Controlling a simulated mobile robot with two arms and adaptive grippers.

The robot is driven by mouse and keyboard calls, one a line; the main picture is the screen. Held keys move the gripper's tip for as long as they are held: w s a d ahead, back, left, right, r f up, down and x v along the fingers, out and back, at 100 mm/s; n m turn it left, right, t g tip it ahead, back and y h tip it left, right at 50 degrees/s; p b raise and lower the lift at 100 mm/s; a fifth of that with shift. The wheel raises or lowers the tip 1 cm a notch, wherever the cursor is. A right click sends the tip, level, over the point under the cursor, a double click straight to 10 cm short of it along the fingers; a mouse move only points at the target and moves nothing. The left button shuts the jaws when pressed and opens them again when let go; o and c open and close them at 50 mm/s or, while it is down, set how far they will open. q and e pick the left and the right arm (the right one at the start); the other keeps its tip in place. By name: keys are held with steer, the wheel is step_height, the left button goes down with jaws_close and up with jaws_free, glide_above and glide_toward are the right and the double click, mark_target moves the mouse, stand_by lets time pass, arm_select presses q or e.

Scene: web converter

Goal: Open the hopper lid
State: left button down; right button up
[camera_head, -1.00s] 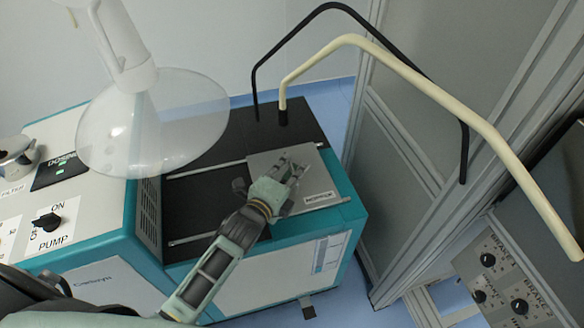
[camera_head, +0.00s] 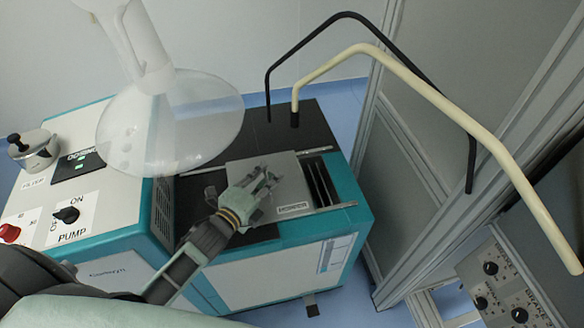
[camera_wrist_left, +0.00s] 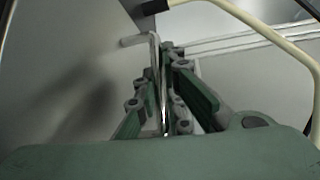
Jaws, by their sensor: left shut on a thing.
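The hopper lid (camera_head: 291,184) is a flat grey plate with a label near its front edge. It sits between two rails on top of the teal and white machine. A dark slotted opening (camera_head: 320,183) shows to its right, so the lid is partly slid open. My left gripper (camera_head: 268,180) is over the lid. It is shut on the lid's handle, a thin metal bar (camera_wrist_left: 155,60) that shows between the fingers in the left wrist view. In the head view the fingers mostly hide the handle. My right gripper is not in view.
A clear funnel-shaped hood (camera_head: 170,125) hangs above the machine's left part. A pump control panel (camera_head: 70,222) is at left. A cream bent pipe (camera_head: 440,95) and a black one (camera_head: 400,62) arch over the right side, near a grey cabinet frame. Dark machine top lies left of the lid.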

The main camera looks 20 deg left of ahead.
arm_select(q)
steer(key=s+a, duration=0.2)
steer(key=shift+a+f, duration=0.1)
steer(key=shift+a, duration=0.2)
steer(key=c, duration=1.8)
jaws_free()
steer(key=shift+w, duration=0.1)
steer(key=shift+c, duration=0.2)
steer(key=shift+v, duration=3.75)
